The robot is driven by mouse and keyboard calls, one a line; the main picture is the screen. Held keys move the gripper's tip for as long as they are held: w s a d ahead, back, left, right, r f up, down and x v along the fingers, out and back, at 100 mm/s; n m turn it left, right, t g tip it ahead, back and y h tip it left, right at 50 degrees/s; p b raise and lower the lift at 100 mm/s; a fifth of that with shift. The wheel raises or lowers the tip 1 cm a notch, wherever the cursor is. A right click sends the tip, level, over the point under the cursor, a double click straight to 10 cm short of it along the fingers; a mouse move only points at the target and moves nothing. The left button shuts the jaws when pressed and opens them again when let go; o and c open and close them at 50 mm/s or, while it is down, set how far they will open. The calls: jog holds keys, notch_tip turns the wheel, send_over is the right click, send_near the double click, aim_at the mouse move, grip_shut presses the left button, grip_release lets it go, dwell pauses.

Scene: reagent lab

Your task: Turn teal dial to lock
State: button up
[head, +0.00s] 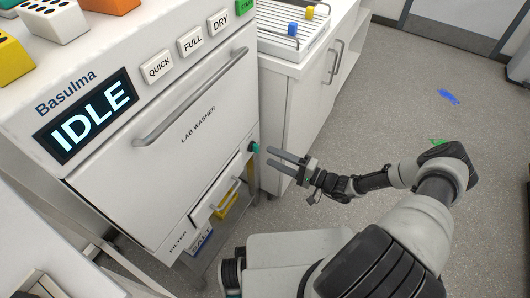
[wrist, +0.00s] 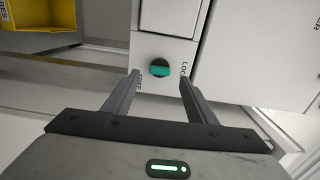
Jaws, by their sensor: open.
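The teal dial (head: 255,148) sits on the lower right of the lab washer's front, beside the filter drawer. In the wrist view the teal dial (wrist: 159,69) shows a teal bar lying roughly level across a dark round base. Lettering that seems to read LOCK stands to its right, and partly hidden lettering is below left. My gripper (head: 269,157) is open and empty, its fingers pointing at the dial from the right. In the wrist view my gripper (wrist: 158,80) has one finger on each side below the dial; I see no contact.
The lab washer (head: 170,150) has a display (head: 90,115) reading IDLE and a long door handle (head: 190,100). The filter drawer (head: 215,190) has a handle close to the dial. A yellow bin (wrist: 45,28) shows at upper left. A white cabinet (head: 285,110) stands behind; open floor lies right.

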jog(key=v, duration=1.2)
jog(key=shift+p, duration=0.3)
jog(key=s+a+r+n+g+h, duration=0.15)
jog(key=s+r+h, duration=0.4)
jog(key=r, duration=1.05)
jog(key=s+a+r+n+g+h+p, duration=0.1)
jog(key=s+r+n+h, duration=0.35)
jog(key=r, duration=1.15)
jog(key=s+a+r+n+g+h, duration=0.15)
jog(key=s+r+h, duration=0.45)
jog(key=r, duration=0.9)
notch_tip(320, 180, up, 20)
jog(key=y+p, duration=0.1)
jog(key=p, duration=1.8)
jog(key=shift+s+m+p, duration=0.3)
jog(key=shift+m, duration=0.15)
jog(key=shift+f, duration=0.15)
